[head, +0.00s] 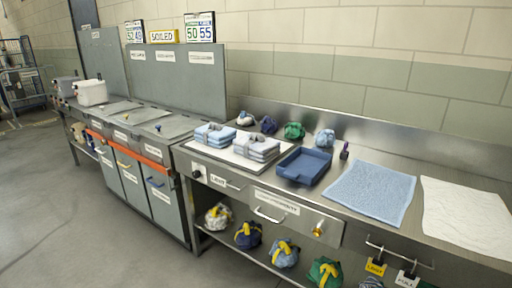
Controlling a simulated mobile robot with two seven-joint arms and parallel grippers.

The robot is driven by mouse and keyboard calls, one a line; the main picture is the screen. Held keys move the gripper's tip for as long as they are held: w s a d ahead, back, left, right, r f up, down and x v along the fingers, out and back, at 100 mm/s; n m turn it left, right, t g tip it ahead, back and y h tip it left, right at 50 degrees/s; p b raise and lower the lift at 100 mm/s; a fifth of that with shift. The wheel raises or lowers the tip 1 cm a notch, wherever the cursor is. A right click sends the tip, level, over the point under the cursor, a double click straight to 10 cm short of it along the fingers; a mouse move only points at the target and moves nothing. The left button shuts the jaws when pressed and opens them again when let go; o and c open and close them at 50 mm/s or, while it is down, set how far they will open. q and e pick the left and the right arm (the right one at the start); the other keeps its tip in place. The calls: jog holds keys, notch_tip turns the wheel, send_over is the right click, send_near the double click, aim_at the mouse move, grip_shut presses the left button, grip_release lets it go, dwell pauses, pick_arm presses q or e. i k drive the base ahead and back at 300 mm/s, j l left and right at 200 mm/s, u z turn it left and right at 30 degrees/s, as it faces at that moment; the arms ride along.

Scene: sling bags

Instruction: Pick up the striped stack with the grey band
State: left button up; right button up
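Two folded stacks sit side by side on a white board (225,156) on the steel counter. The left stack (214,135) looks light blue and white, with a greyish band across its top. The right stack (257,147) looks grey and white in layers, also with a greyish band. The stacks are too small to tell the stripes and band colours surely. Neither of my grippers shows in the head view, and nothing touches the stacks.
A blue tray (303,166) stands right of the board, close to the right stack. A blue towel (370,193) and a white cloth (467,217) lie farther right. Several small bundles, one green (294,131), line the back. Lidded bins (150,133) stand left.

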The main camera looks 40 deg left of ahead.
aim_at(257, 146)
jog(key=i+j, duration=0.15)
jog(key=j, duration=0.3)
jog(key=i+j+u, duration=0.15)
jog(key=j, duration=0.3)
jog(key=i+j, duration=0.25)
jog(key=j, duration=0.2)
jog(key=i+j+u, duration=0.15)
jog(key=j, duration=0.3)
jog(key=i+j, duration=0.25)
jog(key=j, duration=0.15)
jog(key=i+j+u, duration=0.15)
jog(key=j, duration=0.25)
jog(key=i, duration=0.05)
